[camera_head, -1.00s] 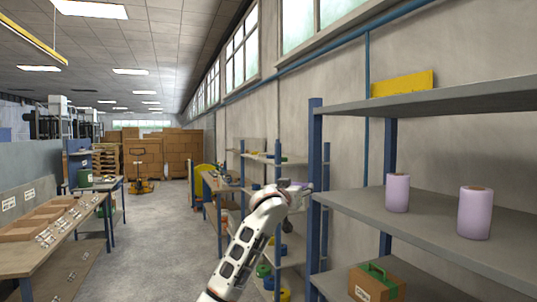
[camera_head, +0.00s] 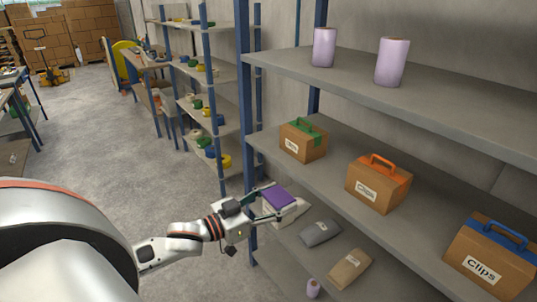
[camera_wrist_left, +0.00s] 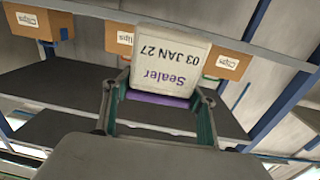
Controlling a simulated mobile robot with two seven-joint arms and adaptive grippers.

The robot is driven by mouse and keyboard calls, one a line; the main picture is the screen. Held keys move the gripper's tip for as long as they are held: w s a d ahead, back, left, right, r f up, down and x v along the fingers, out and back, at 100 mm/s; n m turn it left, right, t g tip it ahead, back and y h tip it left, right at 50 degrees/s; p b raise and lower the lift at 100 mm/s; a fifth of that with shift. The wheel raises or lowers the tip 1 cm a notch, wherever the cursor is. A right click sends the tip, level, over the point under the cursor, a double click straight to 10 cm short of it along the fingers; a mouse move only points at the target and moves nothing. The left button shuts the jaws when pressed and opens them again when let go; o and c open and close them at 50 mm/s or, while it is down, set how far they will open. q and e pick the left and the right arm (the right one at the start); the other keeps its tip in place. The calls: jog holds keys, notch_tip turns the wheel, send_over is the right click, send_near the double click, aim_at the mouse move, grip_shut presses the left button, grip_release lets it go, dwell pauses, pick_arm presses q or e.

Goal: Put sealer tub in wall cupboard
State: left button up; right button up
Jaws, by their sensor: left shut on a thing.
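The sealer tub (camera_head: 283,206) is a white, square-sided tub with a purple lid. My left gripper (camera_head: 271,203) is shut on it, one finger on each side, in front of the lower shelves. In the left wrist view the tub (camera_wrist_left: 168,62) fills the space between the fingers of the gripper (camera_wrist_left: 158,104). Its label reads "Sealer 03 JAN 27" and appears upside down there. I see no wall cupboard in these frames. My right gripper is not in view.
A blue-posted shelf rack (camera_head: 246,110) stands close by the tub. It holds lilac rolls (camera_head: 392,62), Clips boxes with green (camera_head: 303,140), orange (camera_head: 379,184) and blue (camera_head: 491,258) handles, and grey (camera_head: 319,232) and brown (camera_head: 350,268) bags lower down. The floor (camera_head: 90,130) left is open.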

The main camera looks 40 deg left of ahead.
pick_arm(q)
jog(key=s+d+n+t+y, duration=0.1)
jog(key=s+d+n+y, duration=0.3)
jog(key=d, duration=0.5)
jog(key=shift+s+f+y, duration=0.15)
jog(key=shift+s+y, duration=0.8)
jog(key=shift+y, duration=0.15)
